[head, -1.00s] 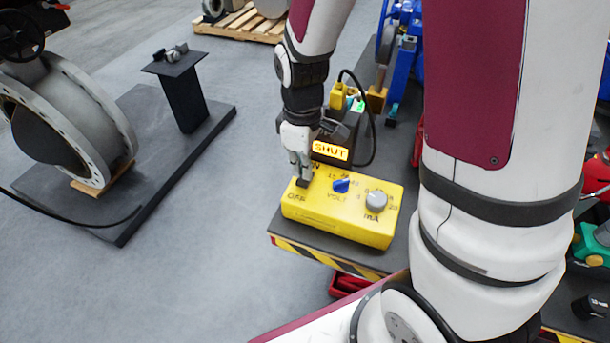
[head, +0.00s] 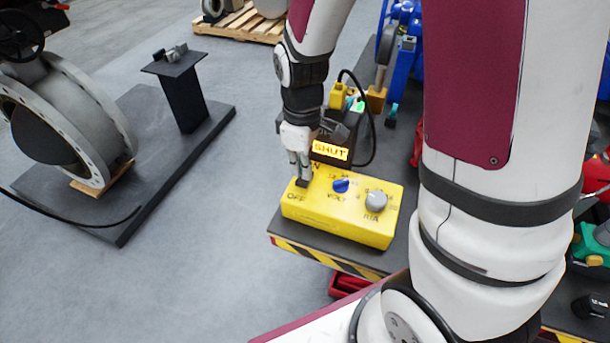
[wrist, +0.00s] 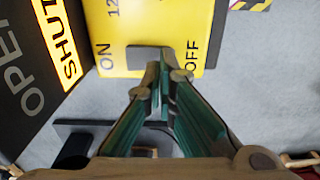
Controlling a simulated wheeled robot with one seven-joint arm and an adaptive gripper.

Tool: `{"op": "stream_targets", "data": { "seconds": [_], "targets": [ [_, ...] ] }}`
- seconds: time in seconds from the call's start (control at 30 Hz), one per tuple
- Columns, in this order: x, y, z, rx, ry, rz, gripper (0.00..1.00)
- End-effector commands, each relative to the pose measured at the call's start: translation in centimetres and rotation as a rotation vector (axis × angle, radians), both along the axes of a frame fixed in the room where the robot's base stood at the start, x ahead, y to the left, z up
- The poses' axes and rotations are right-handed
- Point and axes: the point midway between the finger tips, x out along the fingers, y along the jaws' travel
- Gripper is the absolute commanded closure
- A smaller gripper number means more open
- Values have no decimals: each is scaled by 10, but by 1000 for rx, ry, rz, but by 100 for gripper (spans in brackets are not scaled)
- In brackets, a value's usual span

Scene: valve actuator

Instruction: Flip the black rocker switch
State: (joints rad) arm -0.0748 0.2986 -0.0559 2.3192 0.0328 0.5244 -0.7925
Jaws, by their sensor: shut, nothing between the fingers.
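The yellow control box (head: 340,215) sits on the dark bench top, with a blue knob (head: 341,185), a grey knob (head: 376,200) and ON and OFF labels. The black rocker switch (head: 302,183) is at its left end, partly hidden by my gripper. In the wrist view the rocker (wrist: 140,60) shows as a dark shape between ON and OFF. My gripper (head: 303,180) points down with fingertips together at the rocker. In the wrist view the gripper (wrist: 163,72) is shut and empty, its tips over the rocker's OFF-side part. I cannot tell whether they touch it.
A black actuator box with a lit SHUT sign (head: 330,150) stands just behind the yellow box, with a black cable (head: 372,130) curving beside it. The bench's striped front edge (head: 320,257) is close. Open floor lies to the left.

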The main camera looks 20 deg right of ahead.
Motion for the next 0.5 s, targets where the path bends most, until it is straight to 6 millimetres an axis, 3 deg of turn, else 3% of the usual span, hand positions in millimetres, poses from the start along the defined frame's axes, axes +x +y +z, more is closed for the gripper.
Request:
{"op": "stream_targets", "data": {
  "seconds": [0.5],
  "targets": [
    [0, 0, -6, 0, 0, 0, 100]
  ]
}}
